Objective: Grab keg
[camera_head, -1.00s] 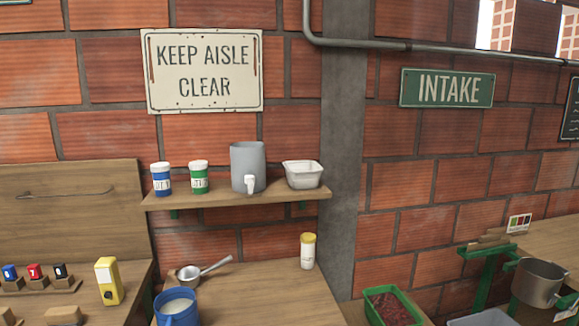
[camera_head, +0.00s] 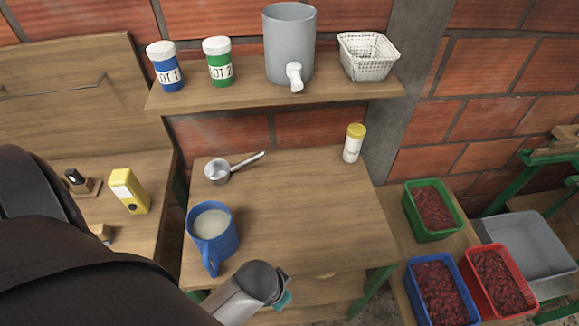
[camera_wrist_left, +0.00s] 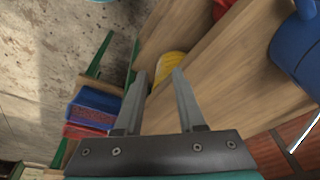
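The keg (camera_head: 289,45), a grey cylinder with a white spigot (camera_head: 295,76) low on its front, stands upright on the wooden wall shelf (camera_head: 240,97). It does not show in the left wrist view. My left gripper (camera_wrist_left: 158,73) is open in the left wrist view, with its two grey fingers apart and no object held. In the head view my dark left arm fills the lower left, and its grey wrist is low at the front of the table, well below the keg; the fingers are hidden there. My right gripper is out of view.
Lot jars (camera_head: 166,68) (camera_head: 219,63) stand left of the keg; a white basket (camera_head: 367,58) stands right. Below, the table (camera_head: 300,215) holds a blue jug (camera_head: 212,232), metal scoop (camera_head: 230,168) and yellow-capped bottle (camera_head: 354,143). Crates (camera_head: 433,210) stand at right.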

